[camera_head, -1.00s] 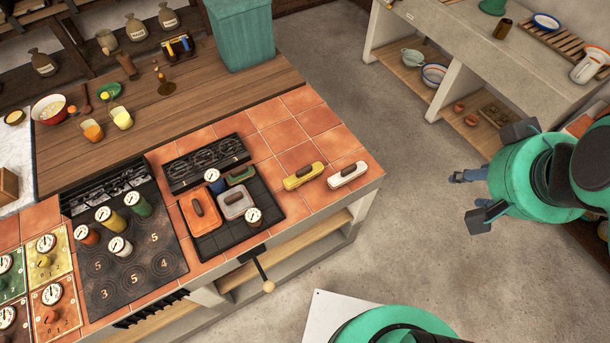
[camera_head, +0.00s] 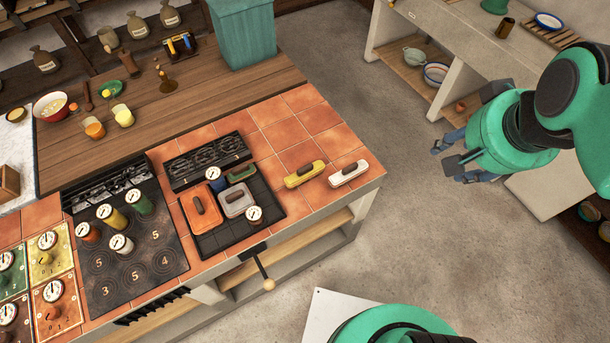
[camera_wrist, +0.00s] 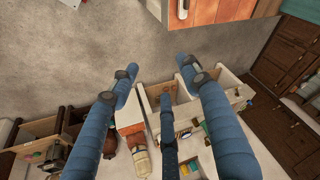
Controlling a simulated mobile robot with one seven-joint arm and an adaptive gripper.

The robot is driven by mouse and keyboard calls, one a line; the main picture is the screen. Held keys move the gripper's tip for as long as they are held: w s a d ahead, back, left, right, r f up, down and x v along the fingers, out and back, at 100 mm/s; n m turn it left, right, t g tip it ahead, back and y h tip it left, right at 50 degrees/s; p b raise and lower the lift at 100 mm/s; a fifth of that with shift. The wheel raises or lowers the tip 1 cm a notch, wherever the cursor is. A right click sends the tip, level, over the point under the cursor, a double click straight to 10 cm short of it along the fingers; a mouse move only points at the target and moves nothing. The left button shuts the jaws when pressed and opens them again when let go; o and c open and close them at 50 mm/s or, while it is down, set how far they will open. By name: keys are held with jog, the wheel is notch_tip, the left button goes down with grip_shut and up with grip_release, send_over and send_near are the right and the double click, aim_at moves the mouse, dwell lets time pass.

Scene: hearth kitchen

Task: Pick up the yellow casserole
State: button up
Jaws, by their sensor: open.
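My gripper (camera_head: 453,160) is open and empty, over the floor to the right of the counter and apart from both dishes. In the wrist view my gripper's blue fingers (camera_wrist: 157,69) are spread. The counter's corner and part of the white casserole (camera_wrist: 183,9) show at the top edge there; the yellow one is not seen.
A black hob with orange (camera_head: 201,211), grey (camera_head: 236,200) and green (camera_head: 240,172) dishes lies left of the yellow casserole. A tall teal bin (camera_head: 241,35) stands behind. A pale shelf unit (camera_head: 447,45) is at the back right. Grey floor (camera_head: 400,240) lies between.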

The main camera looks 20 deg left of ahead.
jog(key=w+a+f+m+g, duration=0.2)
jog(key=w+a+f, duration=0.2)
jog(key=w+a, duration=0.4)
jog(key=m+g, duration=0.3)
jog(key=m, duration=0.2)
send_over(307, 169)
notch_tip(307, 169, down, 24)
jog(key=shift+w, duration=0.1)
jog(key=shift+f, duration=0.15)
jog(key=shift+f+b, duration=0.75)
jog(key=shift+f, duration=3.45)
